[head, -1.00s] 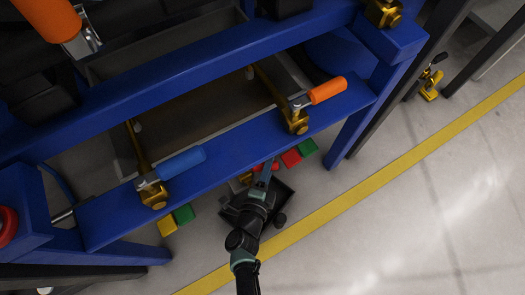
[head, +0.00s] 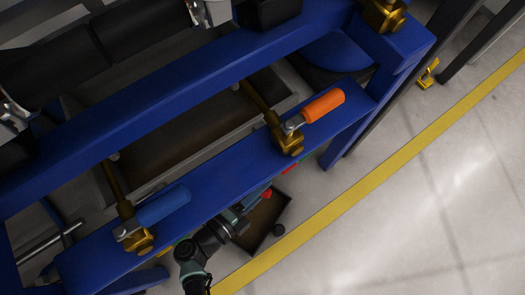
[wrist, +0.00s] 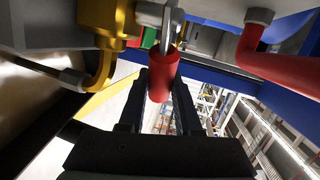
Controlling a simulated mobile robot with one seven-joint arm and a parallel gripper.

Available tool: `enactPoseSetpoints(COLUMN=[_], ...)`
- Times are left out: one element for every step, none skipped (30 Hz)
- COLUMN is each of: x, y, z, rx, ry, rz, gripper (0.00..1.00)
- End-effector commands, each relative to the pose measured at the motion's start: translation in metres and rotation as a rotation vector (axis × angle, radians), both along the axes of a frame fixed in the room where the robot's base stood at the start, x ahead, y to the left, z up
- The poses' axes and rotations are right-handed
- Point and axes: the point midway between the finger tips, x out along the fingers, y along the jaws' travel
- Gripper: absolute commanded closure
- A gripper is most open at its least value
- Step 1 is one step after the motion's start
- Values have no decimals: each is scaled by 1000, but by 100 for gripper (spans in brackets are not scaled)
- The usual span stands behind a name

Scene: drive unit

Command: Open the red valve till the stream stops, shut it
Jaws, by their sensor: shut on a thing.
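A red valve handle (wrist: 163,78) hangs from a grey metal lever beside a yellow-brass valve body (wrist: 106,22) in the wrist view. My gripper (wrist: 162,88) has one finger on each side of this handle and is shut on it. In the head view my gripper (head: 250,203) reaches in under the lower blue beam. A small red piece (head: 267,193) shows by its tip, and the beam hides the rest of the valve. I cannot make out a stream in either view.
The blue beam (head: 222,185) carries a blue-handled valve (head: 163,206) and an orange-handled valve (head: 323,105). A dark tray (head: 284,207) stands on the floor beside my gripper. A red pipe (wrist: 258,40) is right of the handle. Floor beyond the yellow line (head: 350,205) is clear.

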Motion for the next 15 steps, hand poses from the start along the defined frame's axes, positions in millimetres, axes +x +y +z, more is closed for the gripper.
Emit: enactPoseSetpoints(x=[-1, -1, -1, -1, -1, -1, -1, -1, -1, -1, -1, -1, -1, -1, -1], y=[0, 0, 0, 0, 0, 0, 0, 0, 0, 0, 0, 0, 0, 0, 0], z=[0, 0, 0, 0, 0, 0, 0, 0, 0, 0, 0, 0, 0, 0, 0], rx=[3, 3, 3, 3, 3, 3, 3, 3, 3, 3, 3, 3, 3, 3, 2], ry=[-1, -1, -1, -1, -1, -1, -1, -1, -1, -1, -1, -1, -1, -1, 0], rz=[-4, -5, -5, -6, -6, -6, -6, -6, -6, -6, -6, -6, -6, -6, -5], gripper=[100, 100, 100, 100, 100, 100, 100, 100, 100, 100, 100, 60, 55, 50, 42])
